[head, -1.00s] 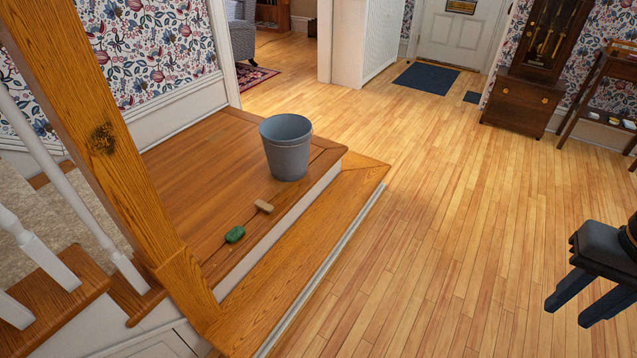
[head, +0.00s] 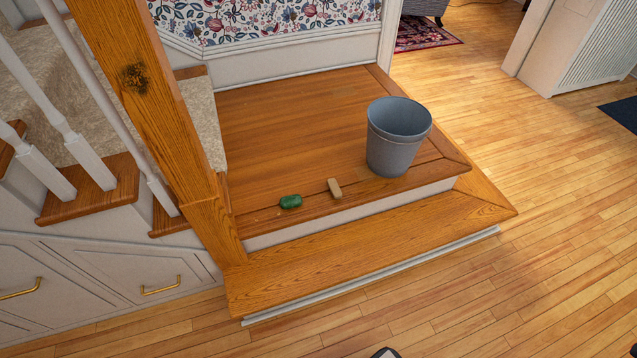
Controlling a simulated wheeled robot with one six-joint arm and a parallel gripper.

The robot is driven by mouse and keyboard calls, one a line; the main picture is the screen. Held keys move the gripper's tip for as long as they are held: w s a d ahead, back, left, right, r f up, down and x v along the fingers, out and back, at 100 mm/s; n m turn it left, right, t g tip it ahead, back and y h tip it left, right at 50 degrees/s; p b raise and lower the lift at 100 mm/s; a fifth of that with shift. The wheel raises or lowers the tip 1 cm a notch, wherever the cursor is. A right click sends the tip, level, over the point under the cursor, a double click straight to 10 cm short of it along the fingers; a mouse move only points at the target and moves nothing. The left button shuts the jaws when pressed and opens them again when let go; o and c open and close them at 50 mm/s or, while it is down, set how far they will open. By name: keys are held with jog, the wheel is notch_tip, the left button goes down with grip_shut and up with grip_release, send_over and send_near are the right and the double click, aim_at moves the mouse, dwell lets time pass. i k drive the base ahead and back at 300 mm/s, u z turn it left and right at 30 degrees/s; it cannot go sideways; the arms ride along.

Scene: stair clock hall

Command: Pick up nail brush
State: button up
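A small tan block (head: 334,188), which looks like the nail brush, lies on the wooden landing near its front edge. Its bristles cannot be made out at this size. A green rounded object (head: 290,201), perhaps soap, lies just left of it, with a small gap between them. My gripper's fingers are not in view. Only a small dark piece, probably of my arm, shows at the bottom edge of the head view.
A grey bucket (head: 397,138) stands on the landing (head: 290,120), right of the tan block. A lower wooden step (head: 370,240) runs along the front. A thick wooden post (head: 150,110) and white balusters stand at left. The floor (head: 540,270) at front right is clear.

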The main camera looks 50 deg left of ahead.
aim_at(334, 188)
jog(key=u, duration=0.8)
jog(key=i, duration=0.95)
jog(key=u, duration=0.8)
